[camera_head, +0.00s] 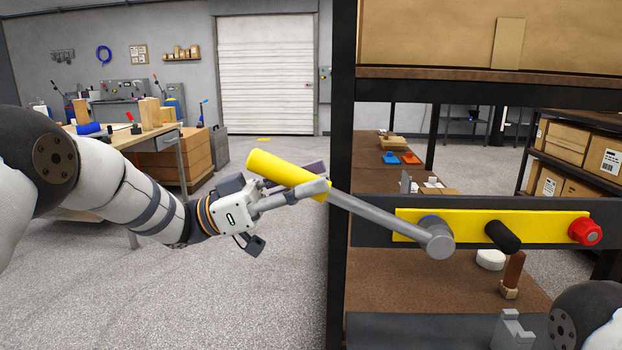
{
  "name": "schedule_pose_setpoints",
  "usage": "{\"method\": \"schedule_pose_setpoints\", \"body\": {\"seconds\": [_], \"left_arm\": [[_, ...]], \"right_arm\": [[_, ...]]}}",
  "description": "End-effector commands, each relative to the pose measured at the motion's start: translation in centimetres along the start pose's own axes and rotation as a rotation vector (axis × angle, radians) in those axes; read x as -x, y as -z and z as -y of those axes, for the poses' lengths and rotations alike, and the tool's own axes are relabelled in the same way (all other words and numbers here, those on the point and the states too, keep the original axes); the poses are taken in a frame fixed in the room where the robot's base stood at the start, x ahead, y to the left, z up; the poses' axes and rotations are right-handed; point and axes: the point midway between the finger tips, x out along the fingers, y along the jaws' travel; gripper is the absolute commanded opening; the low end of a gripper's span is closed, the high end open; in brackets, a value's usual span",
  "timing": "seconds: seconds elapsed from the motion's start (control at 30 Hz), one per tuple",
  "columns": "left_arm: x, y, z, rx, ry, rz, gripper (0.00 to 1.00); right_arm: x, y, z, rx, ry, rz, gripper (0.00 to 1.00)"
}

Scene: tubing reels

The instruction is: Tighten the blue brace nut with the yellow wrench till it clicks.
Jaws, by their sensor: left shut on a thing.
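The wrench has a yellow handle (275,167), a grey shaft and a round grey head. My left gripper (308,186) is shut on the wrench at the lower end of the yellow handle. The shaft slopes down to the right, and the head sits at the blue brace nut (430,219) near the left end of the yellow brace bar (465,227). Only a thin part of the blue nut shows behind the head, so how they fit together is hidden. My right gripper is out of view.
A black knob (503,236) and a red knob (585,231) sit further right on the bar. A dark rack post (341,120) stands close behind the wrench. A white round thing (490,259) and a brown-handled tool (513,270) are on the shelf below.

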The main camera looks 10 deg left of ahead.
Motion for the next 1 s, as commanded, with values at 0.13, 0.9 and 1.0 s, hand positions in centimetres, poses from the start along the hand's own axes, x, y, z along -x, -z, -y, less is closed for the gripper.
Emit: {"method": "schedule_pose_setpoints", "body": {"seconds": [0.13, 0.9, 1.0], "left_arm": [[0.4, -0.2, 0.0, -0.002, 0.0, -0.033, 0.0], [0.6, -0.1, -2.8, -0.009, -0.006, -0.06, 0.0], [0.7, -0.4, -3.5, -0.004, -0.004, -0.058, 0.0]], "right_arm": [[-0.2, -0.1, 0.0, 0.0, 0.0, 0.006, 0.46], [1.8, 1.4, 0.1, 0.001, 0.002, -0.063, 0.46], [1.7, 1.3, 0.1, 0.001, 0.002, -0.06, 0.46]]}}
